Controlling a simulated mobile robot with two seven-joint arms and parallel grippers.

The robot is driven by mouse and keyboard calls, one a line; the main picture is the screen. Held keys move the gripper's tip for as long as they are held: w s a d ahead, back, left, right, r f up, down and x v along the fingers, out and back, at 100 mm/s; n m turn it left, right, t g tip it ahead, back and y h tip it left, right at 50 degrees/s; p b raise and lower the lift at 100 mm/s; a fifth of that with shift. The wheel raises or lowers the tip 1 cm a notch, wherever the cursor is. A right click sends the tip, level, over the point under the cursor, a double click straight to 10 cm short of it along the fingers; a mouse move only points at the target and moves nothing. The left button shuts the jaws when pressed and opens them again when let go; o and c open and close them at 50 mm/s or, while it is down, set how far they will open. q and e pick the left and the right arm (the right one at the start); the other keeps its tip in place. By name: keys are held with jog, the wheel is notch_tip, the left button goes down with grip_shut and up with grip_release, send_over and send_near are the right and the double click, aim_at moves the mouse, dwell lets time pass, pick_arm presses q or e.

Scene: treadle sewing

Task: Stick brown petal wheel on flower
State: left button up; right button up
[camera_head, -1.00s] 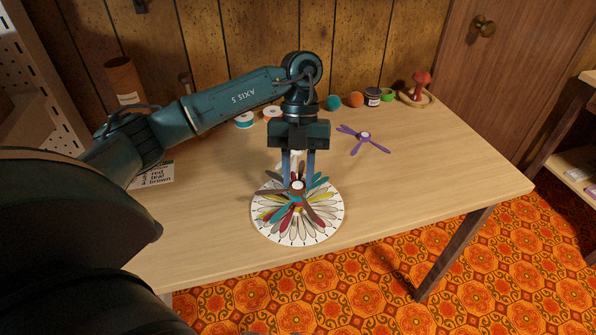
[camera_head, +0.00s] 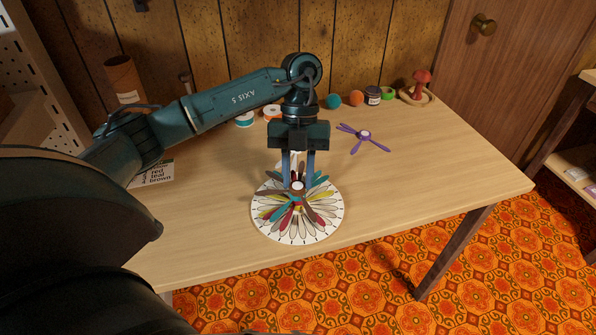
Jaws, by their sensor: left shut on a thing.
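My left gripper (camera_head: 298,182) points straight down over the round white flower board (camera_head: 263,222) near the table's front edge. It is shut on the brown petal wheel (camera_head: 311,210), which has a pale hub and narrow brown petals. The wheel is over the middle of the flower; I cannot tell whether it touches the petals beneath. Teal, red and yellow petals (camera_head: 278,211) show on the board under it, among printed pale petals. A purple petal wheel (camera_head: 364,135) lies on the table behind and to the right. My right gripper is not in view.
Thread spools (camera_head: 244,120), small balls (camera_head: 356,98), a dark jar (camera_head: 373,95) and a red mushroom on a wooden dish (camera_head: 420,85) line the back. A card (camera_head: 158,174) lies at left. The right of the wooden table (camera_head: 450,170) is clear.

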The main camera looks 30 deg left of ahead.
pick_arm(q)
jog(key=o, duration=1)
jog(key=p+v, duration=0.3)
jog(key=v, duration=1)
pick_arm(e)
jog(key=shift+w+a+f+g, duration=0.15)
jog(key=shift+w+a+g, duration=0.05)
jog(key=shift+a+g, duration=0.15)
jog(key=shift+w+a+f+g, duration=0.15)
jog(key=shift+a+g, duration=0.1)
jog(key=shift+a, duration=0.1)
pick_arm(q)
jog(key=shift+r, duration=0.15)
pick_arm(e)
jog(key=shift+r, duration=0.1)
